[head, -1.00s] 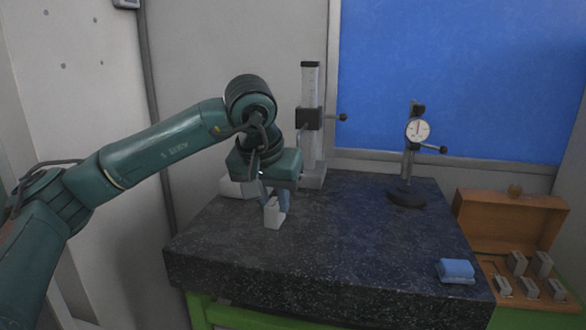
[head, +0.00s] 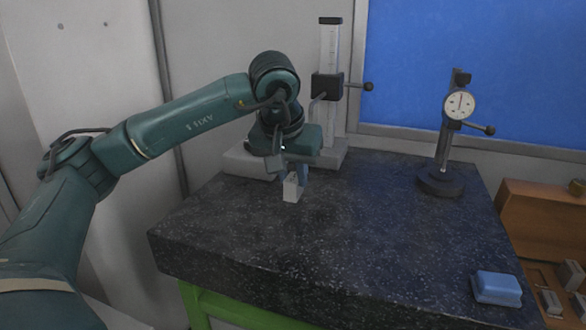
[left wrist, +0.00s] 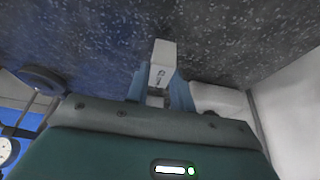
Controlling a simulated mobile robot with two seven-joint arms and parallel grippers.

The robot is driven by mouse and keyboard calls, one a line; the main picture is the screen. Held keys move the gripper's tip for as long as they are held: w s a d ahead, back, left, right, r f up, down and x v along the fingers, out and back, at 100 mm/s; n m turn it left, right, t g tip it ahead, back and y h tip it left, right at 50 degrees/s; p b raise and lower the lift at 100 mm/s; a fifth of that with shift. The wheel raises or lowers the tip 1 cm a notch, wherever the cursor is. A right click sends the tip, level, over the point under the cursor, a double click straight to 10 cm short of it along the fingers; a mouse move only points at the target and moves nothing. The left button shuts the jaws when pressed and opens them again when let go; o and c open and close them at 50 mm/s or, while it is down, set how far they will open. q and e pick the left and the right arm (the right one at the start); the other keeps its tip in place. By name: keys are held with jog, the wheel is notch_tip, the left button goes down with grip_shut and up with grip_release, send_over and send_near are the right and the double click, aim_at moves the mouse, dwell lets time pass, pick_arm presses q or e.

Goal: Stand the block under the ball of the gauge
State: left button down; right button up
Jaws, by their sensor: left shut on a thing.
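My left gripper (head: 290,176) is shut on a small pale grey block (head: 291,190) at the left-middle of the dark granite table (head: 330,250). The block is upright between the bluish fingers, which also show in the left wrist view (left wrist: 161,88), with the block (left wrist: 163,58) reaching past them. Whether its lower end touches the granite is unclear. A dial gauge (head: 460,106) with a white face stands on a round dark base (head: 440,183) at the back right, well apart from the block. Its ball is too small to make out. My right gripper is not in view.
An open wooden case (head: 540,215) with grey blocks is right. The granite's middle is clear.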

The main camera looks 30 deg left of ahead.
pick_arm(q)
jog(key=shift+f+b, duration=0.35)
jog(key=shift+f, duration=0.4)
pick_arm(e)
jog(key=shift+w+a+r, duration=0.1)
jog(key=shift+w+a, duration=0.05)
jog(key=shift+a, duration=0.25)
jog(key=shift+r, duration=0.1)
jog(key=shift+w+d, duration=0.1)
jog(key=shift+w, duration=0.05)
pick_arm(q)
jog(key=shift+f+b, duration=0.45)
jog(key=shift+f, duration=0.15)
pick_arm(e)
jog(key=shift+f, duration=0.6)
pick_arm(q)
jog(key=c, duration=1.4)
grip_release()
jog(key=shift+o, duration=1.4)
jog(key=shift+s+f, duration=0.1)
